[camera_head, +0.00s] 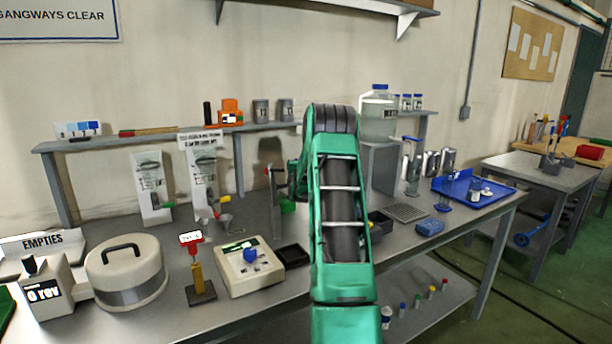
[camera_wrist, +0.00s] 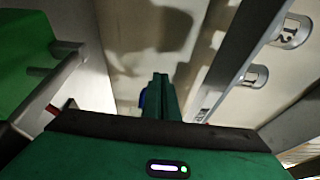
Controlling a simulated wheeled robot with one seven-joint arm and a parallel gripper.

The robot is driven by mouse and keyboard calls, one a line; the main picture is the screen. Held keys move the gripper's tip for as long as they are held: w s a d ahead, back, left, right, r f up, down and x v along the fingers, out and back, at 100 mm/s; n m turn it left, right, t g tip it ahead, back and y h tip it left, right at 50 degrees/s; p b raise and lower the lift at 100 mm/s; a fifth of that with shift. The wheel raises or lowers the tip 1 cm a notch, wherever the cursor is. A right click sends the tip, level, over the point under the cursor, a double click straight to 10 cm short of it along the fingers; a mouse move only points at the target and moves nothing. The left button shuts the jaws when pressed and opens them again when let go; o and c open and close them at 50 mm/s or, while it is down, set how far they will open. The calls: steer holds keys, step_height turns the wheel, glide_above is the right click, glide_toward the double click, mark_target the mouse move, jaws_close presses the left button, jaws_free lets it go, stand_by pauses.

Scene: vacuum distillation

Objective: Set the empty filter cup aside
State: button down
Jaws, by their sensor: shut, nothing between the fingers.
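My gripper (camera_wrist: 160,80) shows in the wrist view as two narrow dark green fingers pressed together, with nothing between them. Its fingertips point toward a pale wall with shadows on it. In the head view my green arm fills the middle and hides the gripper. I cannot clearly pick out the filter cup in either view. Part of the bench behind my arm is hidden.
The grey bench (camera_head: 140,220) carries a round lidded device (camera_head: 124,272), a white instrument with a blue knob (camera_head: 249,266) and a blue tray (camera_head: 470,190). A shelf (camera_head: 100,142) runs behind. A large blue-capped bottle (camera_head: 379,115) stands close behind my arm.

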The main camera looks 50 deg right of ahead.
steer(key=shift+w+d, duration=0.2)
steer(key=shift+w, duration=0.15)
stand_by(0.7)
